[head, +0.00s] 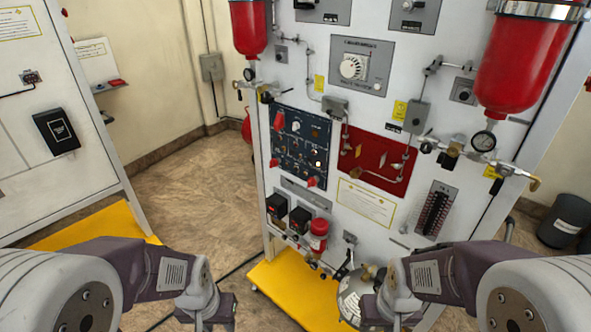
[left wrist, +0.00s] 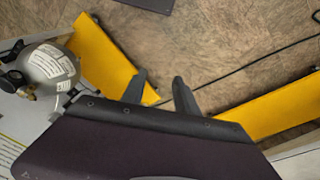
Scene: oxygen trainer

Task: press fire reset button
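The white trainer board carries a dark blue control panel (head: 302,148) with several knobs, switches, red parts and a small lit spot (head: 318,163). The labels are too small to read, so I cannot tell which control is the fire reset button. My left gripper (head: 215,314) is low in front of the board, to its left and apart from the panel. In the left wrist view the left gripper (left wrist: 160,84) has its fingers apart with nothing between them, above the floor. My right gripper (head: 382,308) is low at the board's foot; its fingers are unclear.
Red cylinders (head: 520,62) hang on the board. A red plate (head: 376,160) with fittings is right of the blue panel. A silver bottle (head: 350,296) stands by the right gripper, and also shows in the left wrist view (left wrist: 47,68). A yellow base (head: 290,285) extends underneath.

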